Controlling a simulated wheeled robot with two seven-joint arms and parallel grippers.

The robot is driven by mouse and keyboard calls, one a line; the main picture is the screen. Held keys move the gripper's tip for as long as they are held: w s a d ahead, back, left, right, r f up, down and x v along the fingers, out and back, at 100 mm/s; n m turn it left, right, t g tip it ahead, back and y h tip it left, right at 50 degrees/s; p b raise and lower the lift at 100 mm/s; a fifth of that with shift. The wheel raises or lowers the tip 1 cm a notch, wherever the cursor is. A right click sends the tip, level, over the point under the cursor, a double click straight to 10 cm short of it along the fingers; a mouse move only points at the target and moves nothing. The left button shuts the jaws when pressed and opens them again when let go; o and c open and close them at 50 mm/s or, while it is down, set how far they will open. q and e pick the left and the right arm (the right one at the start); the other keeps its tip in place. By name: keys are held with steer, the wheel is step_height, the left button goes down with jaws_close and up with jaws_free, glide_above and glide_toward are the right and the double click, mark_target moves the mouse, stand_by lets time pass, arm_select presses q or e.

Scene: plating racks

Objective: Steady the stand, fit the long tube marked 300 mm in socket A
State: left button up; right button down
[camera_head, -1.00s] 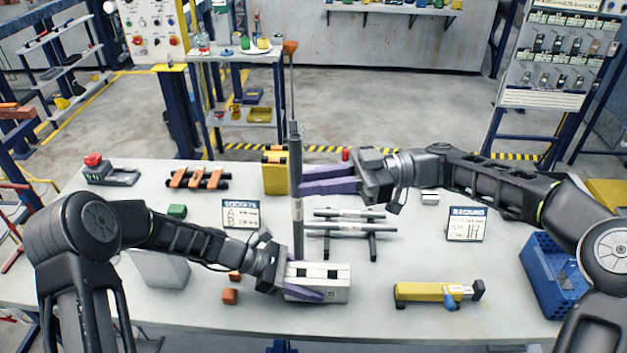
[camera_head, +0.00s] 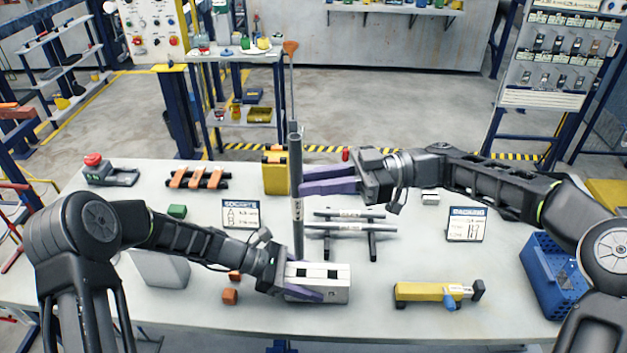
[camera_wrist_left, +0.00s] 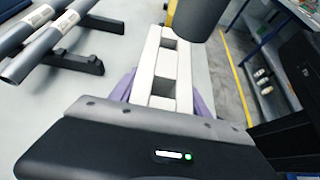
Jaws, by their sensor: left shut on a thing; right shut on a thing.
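The white stand (camera_head: 335,291) is a block with dark square sockets, resting on the table. My left gripper (camera_head: 303,292) is shut on it; in the left wrist view the purple fingers flank the stand (camera_wrist_left: 165,70), and two square openings show. My right gripper (camera_head: 302,184) is shut on a long grey tube (camera_head: 298,230) with a pale label, held roughly upright. In the left wrist view the tube's lower end (camera_wrist_left: 200,15) shows apart from the stand, over or near its far end. The label's writing and the socket letters are unreadable.
The sockets card (camera_head: 241,214) and another card (camera_head: 467,224) stand behind. A yellow tool (camera_head: 425,292) and blue crate (camera_head: 552,275) are to the right; orange blocks (camera_head: 230,296) lie left.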

step_height(320, 180, up, 5)
steer(key=shift+f, duration=0.2)
stand_by(0.6)
steer(key=shift+f, duration=2.55)
